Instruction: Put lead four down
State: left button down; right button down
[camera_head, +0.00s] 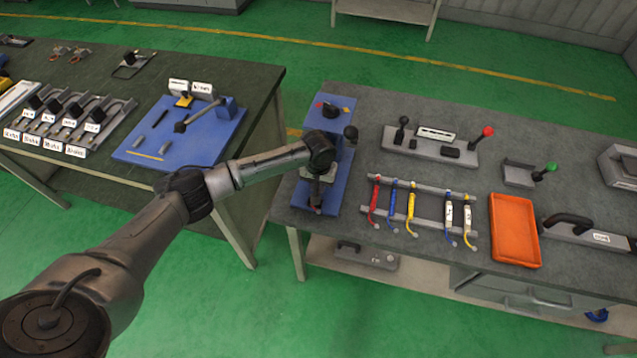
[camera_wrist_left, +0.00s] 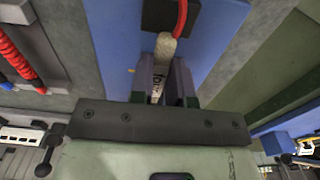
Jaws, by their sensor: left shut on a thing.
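My left gripper (camera_head: 317,188) is over the blue fixture (camera_head: 336,112) at the left end of the grey bench. In the left wrist view, its fingers (camera_wrist_left: 164,75) are shut on a pale lead (camera_wrist_left: 165,46). A printed label shows between the fingers, and a red wire runs from the lead's end over a dark block (camera_wrist_left: 170,14). I cannot tell which number the lead bears, nor whether it touches the fixture. My right gripper is not in view.
Red (camera_head: 375,202), blue (camera_head: 392,208), yellow (camera_head: 411,209) and two white-labelled leads (camera_head: 449,219) lie across a rack right of the gripper. An orange tray (camera_head: 514,230) sits farther right. A dark table (camera_head: 257,85) holds a blue board (camera_head: 214,128) at left.

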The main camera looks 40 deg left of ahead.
pick_arm(q)
jog(key=shift+f, duration=0.15)
jog(key=c, duration=1.1)
grip_release()
